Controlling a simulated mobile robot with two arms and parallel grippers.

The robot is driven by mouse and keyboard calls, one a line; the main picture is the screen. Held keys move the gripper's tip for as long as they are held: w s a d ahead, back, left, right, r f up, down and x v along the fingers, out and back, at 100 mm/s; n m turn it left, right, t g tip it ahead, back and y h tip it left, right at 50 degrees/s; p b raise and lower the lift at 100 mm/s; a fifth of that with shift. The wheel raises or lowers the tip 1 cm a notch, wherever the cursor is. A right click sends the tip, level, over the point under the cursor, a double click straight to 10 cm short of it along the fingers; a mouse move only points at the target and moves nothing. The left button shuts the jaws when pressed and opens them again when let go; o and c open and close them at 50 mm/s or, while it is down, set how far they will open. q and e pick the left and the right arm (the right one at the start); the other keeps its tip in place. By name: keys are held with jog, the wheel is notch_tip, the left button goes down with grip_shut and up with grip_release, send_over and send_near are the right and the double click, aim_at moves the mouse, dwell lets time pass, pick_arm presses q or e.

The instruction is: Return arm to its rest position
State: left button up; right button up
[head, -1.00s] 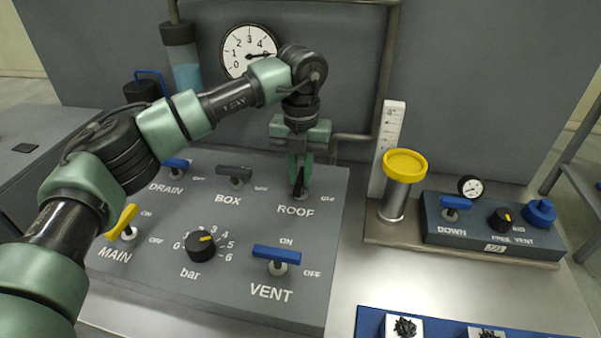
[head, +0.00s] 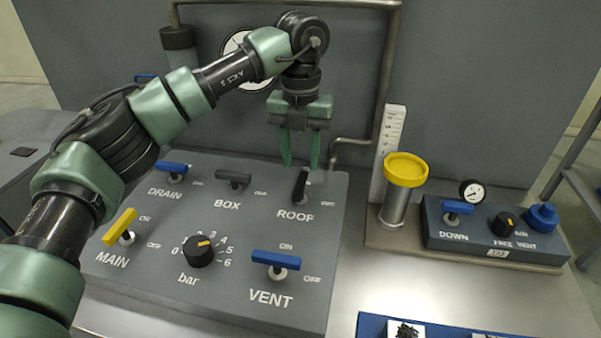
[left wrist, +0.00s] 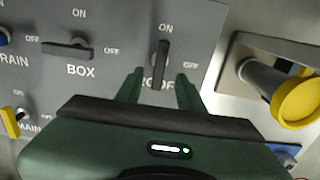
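My left gripper (head: 300,163) hangs fingers-down above the back right of the grey valve panel (head: 215,290). Its two green fingers are apart with nothing between them. The black ROOF handle (head: 300,186) stands just below and between the fingertips in the head view, turned along its ON direction. In the left wrist view the ROOF handle (left wrist: 160,66) shows beyond the open fingers (left wrist: 160,85), clear of them. My right gripper is in neither view.
The panel also carries the DRAIN (head: 172,168), BOX (head: 234,177), MAIN (head: 121,226) and VENT (head: 276,259) handles and a bar knob (head: 199,251). A yellow-capped cylinder (head: 405,170) stands to the right. A pipe (head: 385,90) and a gauge (head: 238,43) are behind my arm.

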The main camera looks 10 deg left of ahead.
pick_arm(q)
jog(key=shift+r, duration=1.2)
